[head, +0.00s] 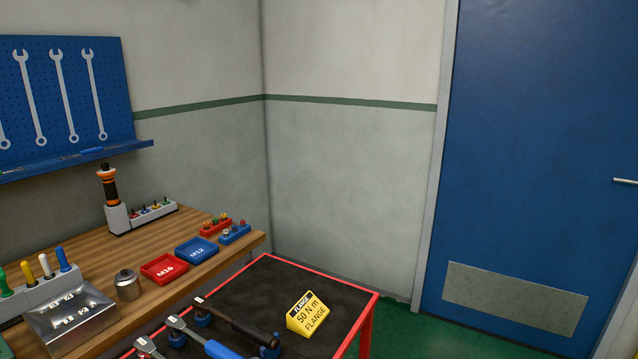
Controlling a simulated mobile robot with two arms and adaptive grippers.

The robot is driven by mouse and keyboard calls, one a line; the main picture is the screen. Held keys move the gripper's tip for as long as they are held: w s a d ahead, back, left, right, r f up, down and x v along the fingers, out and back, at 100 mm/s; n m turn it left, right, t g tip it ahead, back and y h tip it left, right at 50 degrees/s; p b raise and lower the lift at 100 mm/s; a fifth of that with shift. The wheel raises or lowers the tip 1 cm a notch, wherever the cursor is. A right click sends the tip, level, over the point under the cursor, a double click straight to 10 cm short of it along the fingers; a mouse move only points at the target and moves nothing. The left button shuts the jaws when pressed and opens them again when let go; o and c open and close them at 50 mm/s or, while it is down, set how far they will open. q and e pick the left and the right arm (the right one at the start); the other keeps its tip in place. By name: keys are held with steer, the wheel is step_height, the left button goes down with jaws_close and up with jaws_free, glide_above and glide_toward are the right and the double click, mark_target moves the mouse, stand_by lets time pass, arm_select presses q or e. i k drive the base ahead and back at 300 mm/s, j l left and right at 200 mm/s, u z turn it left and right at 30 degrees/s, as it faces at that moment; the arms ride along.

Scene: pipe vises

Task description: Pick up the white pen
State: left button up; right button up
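The white pen (46,266) stands upright in a grey holder (38,289) at the left end of the wooden bench in the head view. It is between a yellow pen (28,273) and a blue pen (62,259), with a green pen (4,283) further left. Its lower end is hidden in the holder. Neither of my grippers is in view.
A metal box (70,318) sits in front of the holder, with a steel canister (127,285) to its right. Red (163,269) and blue (197,250) trays lie further right. A red-edged cart (350,322) carries wrenches and a yellow sign (307,315).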

mark_target(49, 274)
steer(key=u, duration=1.45)
